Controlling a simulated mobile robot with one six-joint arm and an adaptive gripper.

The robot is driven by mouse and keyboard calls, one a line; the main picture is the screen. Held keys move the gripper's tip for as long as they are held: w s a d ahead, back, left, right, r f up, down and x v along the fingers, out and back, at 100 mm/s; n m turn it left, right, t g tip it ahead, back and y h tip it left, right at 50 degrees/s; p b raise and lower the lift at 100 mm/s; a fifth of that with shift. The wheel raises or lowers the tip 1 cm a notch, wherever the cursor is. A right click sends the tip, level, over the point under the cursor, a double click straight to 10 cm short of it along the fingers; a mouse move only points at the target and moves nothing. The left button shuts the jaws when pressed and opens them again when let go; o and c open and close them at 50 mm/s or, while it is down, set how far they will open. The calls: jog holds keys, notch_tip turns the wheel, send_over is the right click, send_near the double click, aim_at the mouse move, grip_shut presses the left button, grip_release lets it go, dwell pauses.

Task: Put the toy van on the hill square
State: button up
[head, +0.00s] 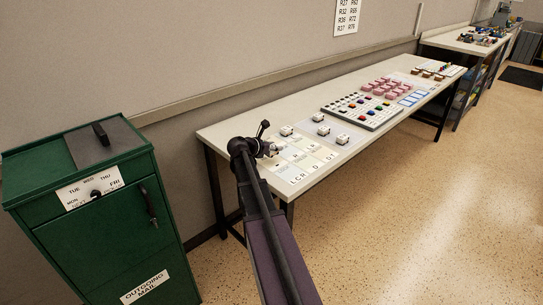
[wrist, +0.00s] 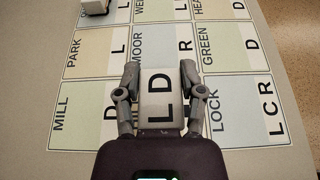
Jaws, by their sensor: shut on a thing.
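My gripper (wrist: 160,92) is shut on a white block with "LD" on its top, the toy van (wrist: 160,102), in the wrist view. One finger stands on each side of it. The van is over the middle square of the near row of the lettered board (wrist: 126,100) and hides that square's name. I cannot tell whether it touches the board. Names I can read around it are MILL, PARK, MOOR, GREEN and LOCK; I see no "hill" label. In the head view, my gripper (head: 268,149) is over the board's left part (head: 297,178).
Farther right are a button panel (head: 365,108) and pink blocks (head: 383,88). A green mail cabinet (head: 100,245) stands left of the table. The floor (head: 440,190) in front is clear.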

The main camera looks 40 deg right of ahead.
aim_at(274, 153)
jog(key=shift+w, duration=0.35)
jog(key=shift+f, duration=0.1)
jog(key=shift+f+b, duration=1.7)
jog(key=shift+b, duration=0.1)
jog(key=shift+f, duration=0.15)
jog(key=o, duration=1.1)
jog(key=shift+r, duration=0.2)
